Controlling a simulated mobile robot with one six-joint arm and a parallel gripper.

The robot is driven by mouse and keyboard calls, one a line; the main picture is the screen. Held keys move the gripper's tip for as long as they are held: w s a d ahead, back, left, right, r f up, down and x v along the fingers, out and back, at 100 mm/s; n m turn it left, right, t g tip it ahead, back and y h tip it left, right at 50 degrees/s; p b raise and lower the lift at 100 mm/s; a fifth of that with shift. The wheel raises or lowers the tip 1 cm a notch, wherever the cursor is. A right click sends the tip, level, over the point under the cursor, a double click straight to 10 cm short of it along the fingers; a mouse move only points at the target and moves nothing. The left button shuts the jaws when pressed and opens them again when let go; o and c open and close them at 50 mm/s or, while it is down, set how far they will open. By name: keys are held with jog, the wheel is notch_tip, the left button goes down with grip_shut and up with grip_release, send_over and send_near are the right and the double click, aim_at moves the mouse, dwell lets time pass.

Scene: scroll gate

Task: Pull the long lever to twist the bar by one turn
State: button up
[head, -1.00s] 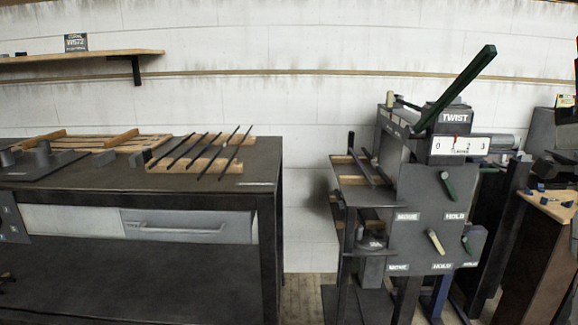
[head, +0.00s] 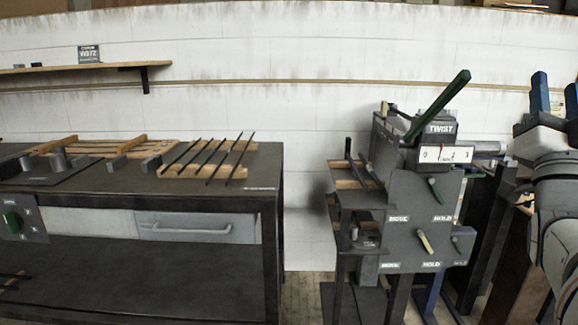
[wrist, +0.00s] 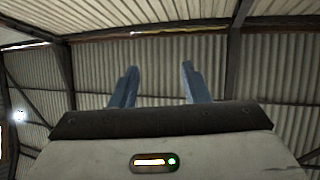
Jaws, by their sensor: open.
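The long green lever (head: 438,105) rises tilted up and to the right from the top of the twist machine (head: 410,217). I cannot make out a bar inside the twister. My gripper (head: 556,97) is at the right edge of the head view, fingers pointing up, open and empty, well right of the lever and apart from it. In the wrist view its two blue fingers (wrist: 159,85) stand apart against the roof, with nothing between them.
Small levers (head: 436,190) and (head: 425,241) sit on the machine's front by MOVE and HOLD labels. A dark bench (head: 120,187) at left bears a rack of several dark bars (head: 207,160). A wall shelf (head: 75,70) hangs above. A floor gap separates bench and machine.

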jog(key=w+a+f+g+y+p, duration=0.3)
jog(key=w+a+f+g+p, duration=0.15)
jog(key=w+g+p, duration=0.3)
jog(key=a+f+n+g+y+p, duration=0.3)
jog(key=a+f+g+y+p, duration=0.25)
jog(key=a+f, duration=0.2)
jog(key=s+a+f+n+g+y+p, duration=0.1)
jog(key=s+a+f+n+g+p, duration=0.2)
jog(key=s+a, duration=0.3)
jog(key=s+a+f+n+g+y+p, duration=0.2)
jog(key=s+a+g+p, duration=0.4)
jog(key=s, duration=0.3)
notch_tip(320, 180, down, 2)
jog(key=shift+n+g, duration=0.3)
jog(key=shift+n, duration=0.3)
